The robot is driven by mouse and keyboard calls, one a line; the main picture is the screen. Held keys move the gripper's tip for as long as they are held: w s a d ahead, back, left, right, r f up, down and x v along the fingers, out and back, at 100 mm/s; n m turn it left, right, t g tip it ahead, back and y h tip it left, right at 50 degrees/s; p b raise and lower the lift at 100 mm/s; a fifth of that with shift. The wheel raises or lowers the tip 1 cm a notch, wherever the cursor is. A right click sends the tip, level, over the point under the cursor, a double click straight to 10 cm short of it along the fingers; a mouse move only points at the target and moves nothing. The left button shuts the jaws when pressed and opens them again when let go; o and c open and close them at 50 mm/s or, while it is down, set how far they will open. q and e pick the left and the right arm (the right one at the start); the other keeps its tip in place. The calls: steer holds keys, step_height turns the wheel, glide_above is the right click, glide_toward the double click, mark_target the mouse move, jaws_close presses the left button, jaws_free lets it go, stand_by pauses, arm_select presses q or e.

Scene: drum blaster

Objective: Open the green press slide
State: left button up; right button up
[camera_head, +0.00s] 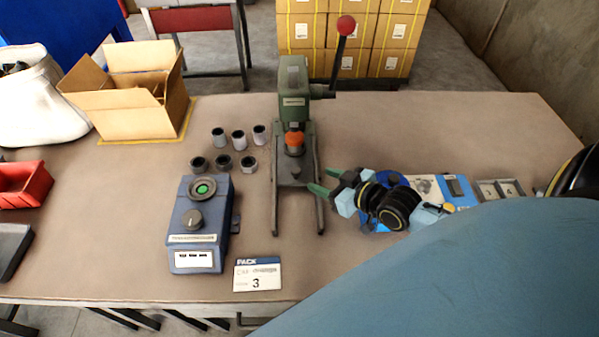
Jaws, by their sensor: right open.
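The green press (294,85) stands upright at the middle of the table, with a black lever (339,55) and a red knob (346,25) raised at its upper right. An orange piece (294,139) sits under the press head. Below it, a grey-green slide plate (295,172) lies between two long rails. I cannot tell how far the slide is out. My right gripper (322,182) comes in from the right, with green fingers open and pointing left beside the right rail. I cannot tell whether a finger touches the rail. My left gripper is not in view.
A blue device (201,222) with a green button stands left of the press, and several small cups (238,140) stand behind it. A card (257,274) lies in front. An open cardboard box (130,95) and a red bin (24,184) are at left. My blue arm covers the lower right.

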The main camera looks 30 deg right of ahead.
mark_target(296, 171)
steer(key=b+x, duration=0.1)
steer(key=x, duration=0.4)
steer(key=shift+w+f, duration=0.1)
steer(key=shift+w, duration=0.05)
steer(key=x, duration=0.3)
steer(key=shift+w+a+b, duration=0.1)
steer(key=shift+b, duration=0.2)
steer(key=shift+w+a+f, duration=0.1)
steer(key=shift+w+f, duration=0.1)
steer(key=shift+w, duration=0.2)
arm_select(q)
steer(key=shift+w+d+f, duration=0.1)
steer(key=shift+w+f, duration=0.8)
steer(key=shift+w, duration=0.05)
arm_select(e)
jaws_close()
steer(key=shift+a, duration=0.1)
